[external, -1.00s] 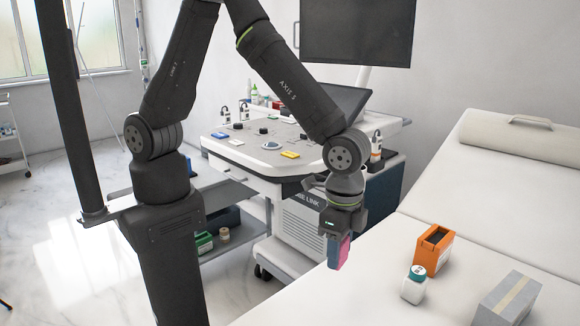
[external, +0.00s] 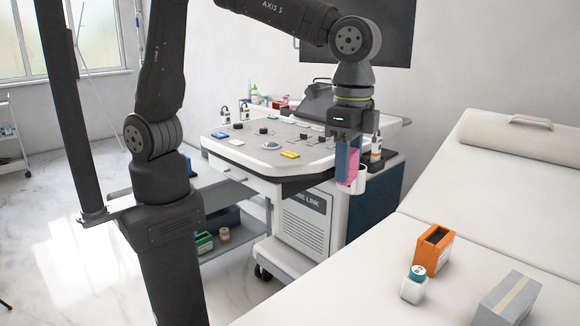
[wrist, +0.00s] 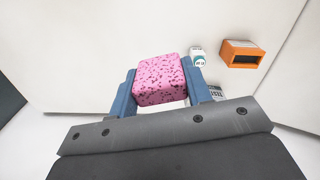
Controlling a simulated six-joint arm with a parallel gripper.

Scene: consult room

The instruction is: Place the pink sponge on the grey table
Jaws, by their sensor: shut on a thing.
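The pink sponge (external: 353,166) is held between the blue fingers of my gripper (external: 347,165), which is shut on it. In the wrist view the dark-speckled sponge (wrist: 160,80) sits between both fingers (wrist: 158,92). In the external view my gripper hangs fingers-down in front of the right side of the console cart, raised above the couch. A low grey table (external: 232,193) stands left of the cart, with a shelf under it. My arm and the cart hide part of its top.
The console cart (external: 265,150) has knobs and a screen. A white holder (external: 361,180) shows at its side, close to the sponge in the picture. On the white couch (external: 350,265) are an orange box (external: 434,250), a white bottle (external: 414,285) and a grey box (external: 507,299).

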